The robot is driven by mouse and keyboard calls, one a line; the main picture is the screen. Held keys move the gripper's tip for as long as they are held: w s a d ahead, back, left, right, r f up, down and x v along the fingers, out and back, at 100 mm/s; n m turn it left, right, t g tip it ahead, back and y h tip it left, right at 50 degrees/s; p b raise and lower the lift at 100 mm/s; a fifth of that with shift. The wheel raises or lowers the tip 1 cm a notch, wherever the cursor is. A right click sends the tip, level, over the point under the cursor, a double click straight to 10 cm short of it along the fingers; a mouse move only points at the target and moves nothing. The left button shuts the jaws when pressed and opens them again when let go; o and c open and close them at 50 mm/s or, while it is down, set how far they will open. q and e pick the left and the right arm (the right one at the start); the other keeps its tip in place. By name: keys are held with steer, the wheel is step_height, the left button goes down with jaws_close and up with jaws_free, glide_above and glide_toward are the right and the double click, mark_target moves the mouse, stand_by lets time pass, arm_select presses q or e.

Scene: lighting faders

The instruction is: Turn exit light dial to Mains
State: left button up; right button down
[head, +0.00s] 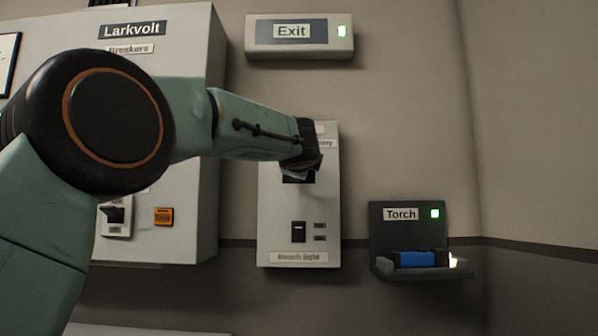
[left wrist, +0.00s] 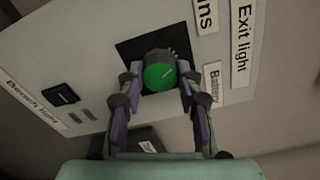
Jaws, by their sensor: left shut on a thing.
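The exit light dial (left wrist: 160,75) is a green round knob on a black square plate in the left wrist view. The "Battery" label (left wrist: 212,90) is lower right of the dial. My left gripper (left wrist: 159,82) is shut on the dial, one finger on each side. In the head view my left gripper (head: 300,172) is at the upper part of the white switch panel (head: 275,215) and hides the dial. My right gripper is not in view.
A bench light switch (head: 298,231) sits lower on the panel. The Exit sign (head: 300,36) above shows a green light. A Torch holder (head: 400,240) with a blue torch is at the lower right. The Larkvolt breaker cabinet (head: 205,215) stands to the left, partly behind my arm.

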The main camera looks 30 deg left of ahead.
arm_select(q)
steer(key=shift+r+n, duration=0.15)
steer(key=shift+n, duration=0.65)
steer(key=shift+r+n, duration=0.15)
steer(key=shift+n, duration=0.65)
steer(key=o, duration=0.8)
steer(key=shift+c, duration=0.2)
steer(key=o, duration=0.4)
steer(key=shift+f, duration=0.15)
